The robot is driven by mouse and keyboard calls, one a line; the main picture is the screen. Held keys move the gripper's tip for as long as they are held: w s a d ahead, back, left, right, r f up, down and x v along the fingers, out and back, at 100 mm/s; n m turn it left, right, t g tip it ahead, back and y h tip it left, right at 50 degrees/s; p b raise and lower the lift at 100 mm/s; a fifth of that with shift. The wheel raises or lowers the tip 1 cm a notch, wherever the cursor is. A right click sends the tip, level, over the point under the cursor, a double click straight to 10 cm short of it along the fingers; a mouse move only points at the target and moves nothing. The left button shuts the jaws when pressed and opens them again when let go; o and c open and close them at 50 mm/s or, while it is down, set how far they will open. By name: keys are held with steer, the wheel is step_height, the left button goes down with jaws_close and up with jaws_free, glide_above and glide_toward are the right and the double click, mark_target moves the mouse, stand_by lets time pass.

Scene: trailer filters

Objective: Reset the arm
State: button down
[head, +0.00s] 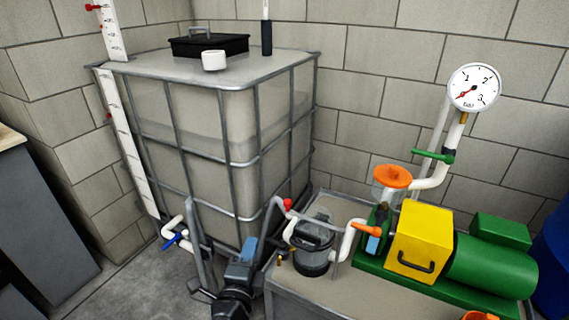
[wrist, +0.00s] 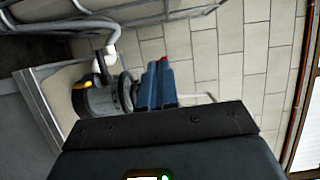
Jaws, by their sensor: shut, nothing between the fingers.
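My gripper (head: 249,246) is in the lower middle of the head view, with its blue fingers together and pointing up. It is in front of the tank's lower right corner and left of the pump bench. In the wrist view the blue fingers (wrist: 158,80) lie side by side, shut, with nothing seen between them. A strainer pot (head: 312,245) with a dark lid stands right of my gripper. It also shows left of the fingers in the wrist view (wrist: 97,98). Whether my gripper touches the nearby pipe cannot be told.
A caged tank (head: 215,125) stands at the back left, with a white cup (head: 214,60) on top. A bench (head: 330,290) at the right carries a yellow and green pump (head: 420,240). A pressure gauge (head: 474,88) rises behind it. Open floor (head: 125,285) lies at the lower left.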

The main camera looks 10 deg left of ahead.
steer(key=s+d+f+n+t, duration=0.1)
steer(key=s+d+f+n, duration=0.15)
steer(key=d, duration=0.45)
steer(key=s+d+f+n, duration=0.1)
steer(key=s+d, duration=0.2)
steer(key=d, duration=0.4)
steer(key=s+d+n+y, duration=0.2)
steer(key=s+d+n, duration=0.4)
steer(key=s+d, duration=0.8)
steer(key=s+d+r+n+g, duration=0.1)
steer(key=s+d+r+n, duration=0.1)
steer(key=s+r, duration=0.3)
steer(key=s+d+r+n+g+h, duration=0.1)
steer(key=s+d+r+n, duration=0.2)
steer(key=s, duration=0.9)
steer(key=s+d+r+n+g+h, duration=0.1)
steer(key=s+d+r+n+g, duration=0.1)
steer(key=s+r, duration=0.5)
steer(key=shift+s+d+r+n, duration=0.2)
steer(key=shift+s+n, duration=0.55)
steer(key=shift+s, duration=0.25)
